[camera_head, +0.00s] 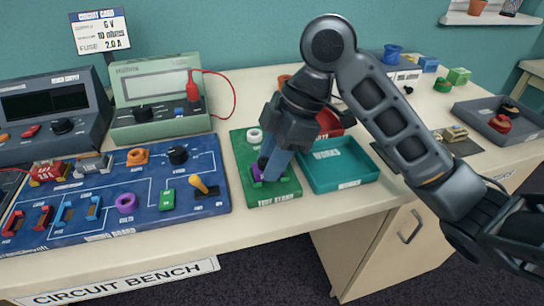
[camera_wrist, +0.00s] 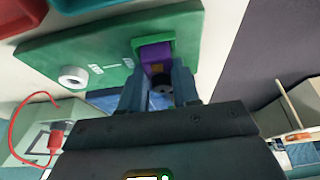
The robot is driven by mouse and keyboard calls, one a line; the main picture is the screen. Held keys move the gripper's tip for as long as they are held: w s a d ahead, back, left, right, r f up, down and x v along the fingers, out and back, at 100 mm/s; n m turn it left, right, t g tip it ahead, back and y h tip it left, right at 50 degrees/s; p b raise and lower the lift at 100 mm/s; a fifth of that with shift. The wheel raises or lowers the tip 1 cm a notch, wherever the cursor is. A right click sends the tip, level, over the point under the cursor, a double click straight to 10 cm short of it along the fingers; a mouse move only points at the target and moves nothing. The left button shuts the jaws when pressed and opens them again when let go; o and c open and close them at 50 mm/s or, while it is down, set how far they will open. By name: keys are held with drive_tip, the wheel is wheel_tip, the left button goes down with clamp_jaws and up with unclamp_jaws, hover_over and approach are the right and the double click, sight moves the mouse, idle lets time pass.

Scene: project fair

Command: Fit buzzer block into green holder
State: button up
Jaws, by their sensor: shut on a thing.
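The purple buzzer block (camera_head: 257,174) is between my gripper's fingers at the near part of the green test-stand board (camera_head: 287,194). In the wrist view, the purple block (camera_wrist: 156,54) has a dark round part towards my gripper. The green holder (camera_wrist: 137,46) rises from the board around the block's far end. I cannot tell whether the block is fully seated. My gripper (camera_head: 267,170) points down and is shut on the block; it also shows in the wrist view (camera_wrist: 160,92). The fingers hide much of the block and holder in the head view.
A white ring (camera_head: 254,135) stands on the board behind my gripper. A teal tray (camera_head: 345,185) marked WORKS is close on the right, with a red tray (camera_head: 331,124) behind. The blue wiring board (camera_head: 100,225) with several parts lies left. A grey tray (camera_head: 485,118) is far right.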

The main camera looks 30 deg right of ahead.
drive_tip(key=o, duration=1.1)
drive_tip(key=shift+o, duration=0.6)
drive_tip(key=o, duration=0.4)
drive_tip(key=shift+r+p, duration=3.4)
drive_tip(key=shift+r, duration=0.6)
